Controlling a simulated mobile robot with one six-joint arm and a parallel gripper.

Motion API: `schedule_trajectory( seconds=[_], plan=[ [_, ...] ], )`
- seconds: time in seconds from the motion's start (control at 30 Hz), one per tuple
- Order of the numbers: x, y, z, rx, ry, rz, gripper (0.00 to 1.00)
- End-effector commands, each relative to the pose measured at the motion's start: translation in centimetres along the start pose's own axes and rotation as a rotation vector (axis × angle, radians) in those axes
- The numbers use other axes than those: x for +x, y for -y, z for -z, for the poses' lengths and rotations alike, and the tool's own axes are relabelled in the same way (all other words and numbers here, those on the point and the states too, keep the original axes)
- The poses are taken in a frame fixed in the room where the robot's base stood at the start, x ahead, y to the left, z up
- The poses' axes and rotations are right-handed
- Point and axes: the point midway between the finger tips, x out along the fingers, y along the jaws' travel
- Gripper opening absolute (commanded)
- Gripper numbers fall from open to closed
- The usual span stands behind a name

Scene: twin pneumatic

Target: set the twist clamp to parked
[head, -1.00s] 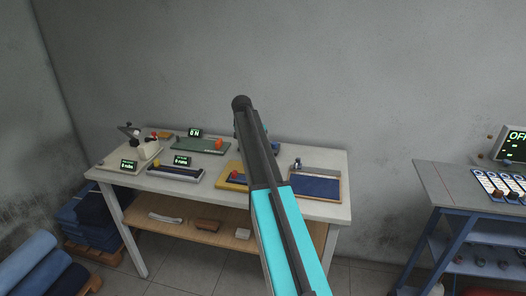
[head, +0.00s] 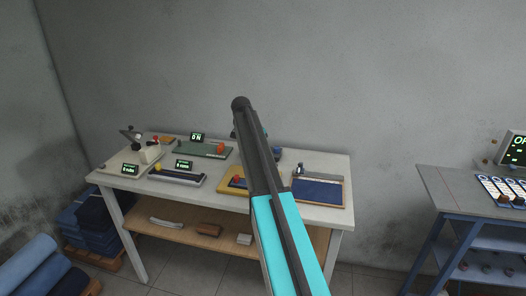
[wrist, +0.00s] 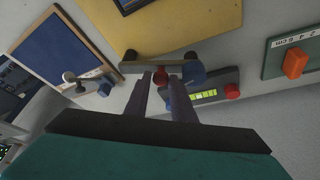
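What looks like the twist clamp (wrist: 85,80) is a small grey arm with rounded ends and a blue block, at the corner of a blue panel (wrist: 50,40) in the wrist view. In the head view a small upright clamp piece (head: 299,168) stands at the back left corner of the blue panel (head: 318,192). Whether it is parked or clamped cannot be read. My gripper (wrist: 162,82) has its two fingers apart in the wrist view, with a red knob (wrist: 160,76) on a grey bar seen between them; contact cannot be told. In the head view my arm hides the fingers.
A yellow board (wrist: 180,25) lies beside the blue panel. A green board (head: 190,149), several small displays and other fixtures share the white table (head: 130,182). A second bench (head: 450,185) stands to the right. A wall is close behind the table.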

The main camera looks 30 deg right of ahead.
Motion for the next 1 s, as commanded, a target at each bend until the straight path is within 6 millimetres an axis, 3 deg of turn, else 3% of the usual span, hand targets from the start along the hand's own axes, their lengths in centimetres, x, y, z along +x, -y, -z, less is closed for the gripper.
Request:
schedule_trajectory(
  seconds=[0.53, 1.0],
  plan=[
    [-0.7, 0.1, 0.1, 0.000, -0.001, 0.004, 0.27],
    [-6.5, 0.0, 0.2, 0.001, -0.002, 0.004, 0.27]
  ],
)
